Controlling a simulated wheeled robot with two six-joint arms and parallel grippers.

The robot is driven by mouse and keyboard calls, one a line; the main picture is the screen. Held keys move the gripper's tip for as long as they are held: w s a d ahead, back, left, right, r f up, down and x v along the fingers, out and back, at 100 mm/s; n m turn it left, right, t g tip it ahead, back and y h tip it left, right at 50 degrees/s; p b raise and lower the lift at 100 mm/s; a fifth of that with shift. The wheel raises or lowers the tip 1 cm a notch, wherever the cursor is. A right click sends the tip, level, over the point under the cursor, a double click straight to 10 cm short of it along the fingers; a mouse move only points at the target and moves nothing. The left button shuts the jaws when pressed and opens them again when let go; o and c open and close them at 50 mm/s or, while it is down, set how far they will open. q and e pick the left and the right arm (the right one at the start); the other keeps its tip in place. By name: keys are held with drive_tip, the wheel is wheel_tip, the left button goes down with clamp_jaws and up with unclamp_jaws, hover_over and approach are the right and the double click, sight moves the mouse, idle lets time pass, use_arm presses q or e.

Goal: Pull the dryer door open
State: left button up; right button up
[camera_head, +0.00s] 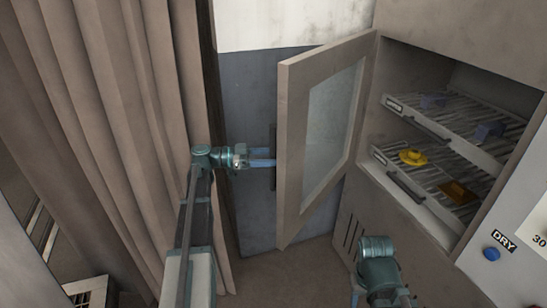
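The dryer door (292,165), a beige frame with a glass pane, stands swung wide open to the left of the dryer (440,22). Its dark upright handle (273,178) is on the door's outer left face. My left gripper (264,158) reaches in from the left, with its blue fingers at the middle of the handle and seemingly closed around it; the exact contact is small in view. My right arm is at the bottom, in front of the dryer's lower panel; its gripper (355,294) is mostly hidden, and its fingers cannot be made out.
Inside the dryer are two slatted racks: the upper (412,112) holds blue-grey pieces, the lower (430,188) a yellow piece (413,157) and a brown one (458,191). A blue button (491,254) sits under a DRY label. A brown curtain (110,110) hangs left.

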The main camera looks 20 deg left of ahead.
use_arm(q)
drive_tip(key=shift+a, duration=0.1)
drive_tip(key=v, duration=0.7)
drive_tip(key=shift+a, duration=0.2)
drive_tip(key=shift+s, duration=0.1)
